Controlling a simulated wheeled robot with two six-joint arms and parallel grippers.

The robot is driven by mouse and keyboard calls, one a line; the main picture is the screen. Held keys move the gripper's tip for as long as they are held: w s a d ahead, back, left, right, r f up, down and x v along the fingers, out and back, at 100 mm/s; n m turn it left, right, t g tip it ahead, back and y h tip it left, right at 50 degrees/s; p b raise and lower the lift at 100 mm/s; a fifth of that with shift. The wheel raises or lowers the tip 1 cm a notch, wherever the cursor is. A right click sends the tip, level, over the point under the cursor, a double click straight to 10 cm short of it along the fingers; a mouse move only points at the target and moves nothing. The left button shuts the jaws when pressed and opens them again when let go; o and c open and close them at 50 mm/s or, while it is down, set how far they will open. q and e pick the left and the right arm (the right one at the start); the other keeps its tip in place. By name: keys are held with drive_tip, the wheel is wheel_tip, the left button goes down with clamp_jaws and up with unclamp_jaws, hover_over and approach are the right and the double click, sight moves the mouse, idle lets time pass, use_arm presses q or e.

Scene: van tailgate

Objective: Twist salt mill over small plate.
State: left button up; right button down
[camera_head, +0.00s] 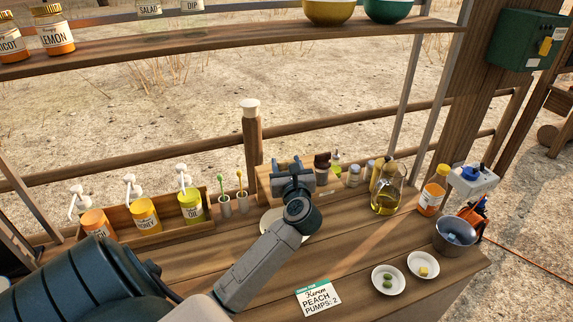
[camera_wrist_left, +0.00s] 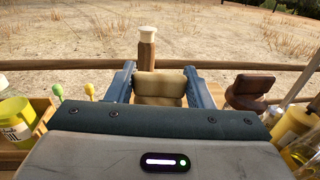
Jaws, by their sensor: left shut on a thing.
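My left gripper (camera_head: 292,172) is shut on a light tan wooden mill (camera_wrist_left: 160,86), which shows between the two fingers in the left wrist view. In the head view the gripper and wrist hide most of the mill. Two other small white plates stand at the front right, one with green pieces (camera_head: 377,284) and one with a yellow piece (camera_head: 434,273). My right gripper is not in view.
A dark wooden mill (camera_head: 322,168) and small jars stand behind the gripper, right of it. An oil jug (camera_head: 388,190), orange-labelled bottle (camera_head: 433,192) and metal bucket (camera_head: 455,237) are farther right. Pump bottles stand in a wooden box (camera_head: 160,225) at left. An order card (camera_head: 318,298) lies in front.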

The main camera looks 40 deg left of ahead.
use_arm(q)
drive_tip(key=shift+r, duration=0.1)
idle(0.3)
drive_tip(key=o, duration=1)
drive_tip(key=shift+c, duration=0.2)
drive_tip(key=shift+s+d+f, duration=0.2)
drive_tip(key=shift+s+d, duration=0.05)
drive_tip(key=shift+d, duration=0.1)
drive_tip(key=b+v, duration=0.4)
drive_tip(key=v, duration=0.6)
drive_tip(key=shift+r, duration=0.15)
drive_tip(key=shift+a, duration=0.1)
